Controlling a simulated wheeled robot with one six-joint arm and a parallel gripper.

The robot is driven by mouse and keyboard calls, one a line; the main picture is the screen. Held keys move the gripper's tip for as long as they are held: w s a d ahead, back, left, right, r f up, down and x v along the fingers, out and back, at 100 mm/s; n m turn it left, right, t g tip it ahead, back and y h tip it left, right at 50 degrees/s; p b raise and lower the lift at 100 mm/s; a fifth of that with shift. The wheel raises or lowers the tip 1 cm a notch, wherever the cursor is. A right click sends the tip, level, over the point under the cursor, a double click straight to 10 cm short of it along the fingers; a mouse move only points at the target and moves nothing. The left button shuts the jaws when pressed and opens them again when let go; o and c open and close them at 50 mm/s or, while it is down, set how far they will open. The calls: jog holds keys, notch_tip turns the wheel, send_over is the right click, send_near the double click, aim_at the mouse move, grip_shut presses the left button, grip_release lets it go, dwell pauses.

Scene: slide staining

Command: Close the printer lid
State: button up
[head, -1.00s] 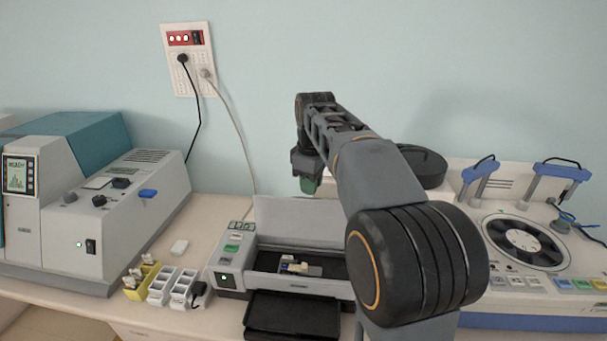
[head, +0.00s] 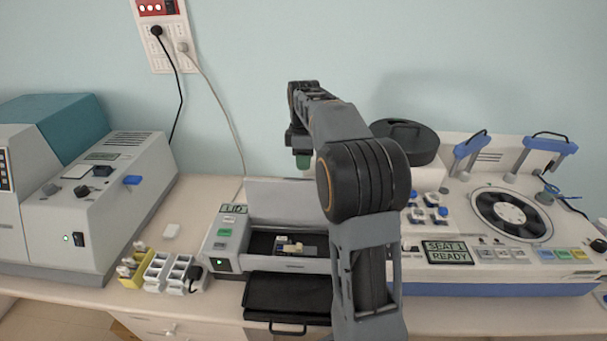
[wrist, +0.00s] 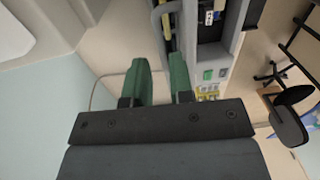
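The printer (head: 225,245) sits on the bench, a light grey box with a dark open bay. Its lid (head: 285,198) stands up along the back edge of the bay. My gripper (head: 304,161), with green fingertips, is above the lid's top edge in the head view. In the wrist view my gripper (wrist: 162,78) has its two green fingers apart with a gap between them. The printer (wrist: 222,58) shows there at upper right, beyond the right finger. No contact with the lid is visible.
A dark tray (head: 290,295) sticks out at the printer's front. Small white racks (head: 165,270) stand left of it, beside a large grey machine (head: 100,200). A staining machine (head: 510,235) is at right. A grey cable (head: 225,115) runs down the wall behind.

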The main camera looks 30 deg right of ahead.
aim_at(299, 197)
jog(key=shift+s+f, duration=0.15)
jog(key=shift+f, duration=2.3)
jog(key=shift+c, duration=0.4)
grip_shut()
jog(key=shift+a, duration=0.1)
